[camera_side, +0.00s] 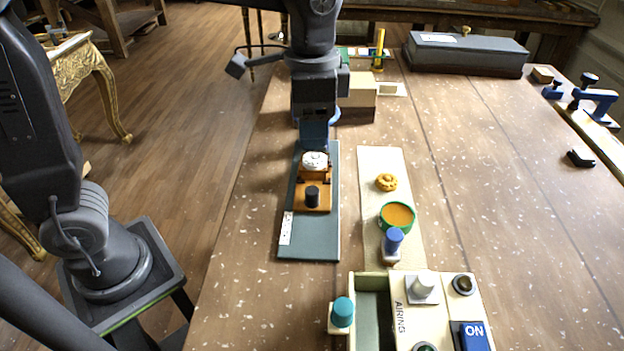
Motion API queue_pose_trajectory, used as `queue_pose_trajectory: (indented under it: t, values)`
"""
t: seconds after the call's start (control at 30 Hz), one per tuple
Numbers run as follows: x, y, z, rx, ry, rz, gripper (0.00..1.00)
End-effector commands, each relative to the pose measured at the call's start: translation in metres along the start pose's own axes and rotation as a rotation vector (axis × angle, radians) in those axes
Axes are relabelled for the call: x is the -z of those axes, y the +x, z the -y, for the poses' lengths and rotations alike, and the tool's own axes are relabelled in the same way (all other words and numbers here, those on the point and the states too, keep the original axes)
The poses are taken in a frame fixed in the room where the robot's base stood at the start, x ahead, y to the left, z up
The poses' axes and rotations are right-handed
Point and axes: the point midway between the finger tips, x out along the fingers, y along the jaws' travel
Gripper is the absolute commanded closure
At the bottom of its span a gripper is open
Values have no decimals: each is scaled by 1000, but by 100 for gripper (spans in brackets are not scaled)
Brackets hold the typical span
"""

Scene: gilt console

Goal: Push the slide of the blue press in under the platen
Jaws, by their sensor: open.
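The blue press (314,132) stands at the far part of a teal base board (310,245), partly hidden behind my gripper. Its orange-brown slide (323,204) carries a black knob (312,197) at the near end. A white round moulded piece (314,160) sits on the slide's far part, in front of the blue body. The platen cannot be made out clearly. My gripper (313,112) hangs from above over the press, beyond the black knob. It is open, but its fingertips are hard to make out, and I see nothing held.
A cream board (372,160) to the right holds an orange flower-shaped piece (386,182), a green-rimmed bowl (397,216) and a blue-topped knob (393,240). A cream control box (441,310) stands nearer. A cardboard-coloured box (357,92) stands behind.

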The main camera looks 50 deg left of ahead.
Motion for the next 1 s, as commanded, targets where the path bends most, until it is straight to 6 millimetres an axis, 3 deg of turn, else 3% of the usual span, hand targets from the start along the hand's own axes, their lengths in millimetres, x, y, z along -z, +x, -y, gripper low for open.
queue_pose_trajectory:
  t: [0.6,0.8,1.0]
  values:
    - [0,0,0,-1,1558,0,48]
    - [0,1,0,-1,1871,0,48]
    - [0,5,0,-2,1961,1,48]
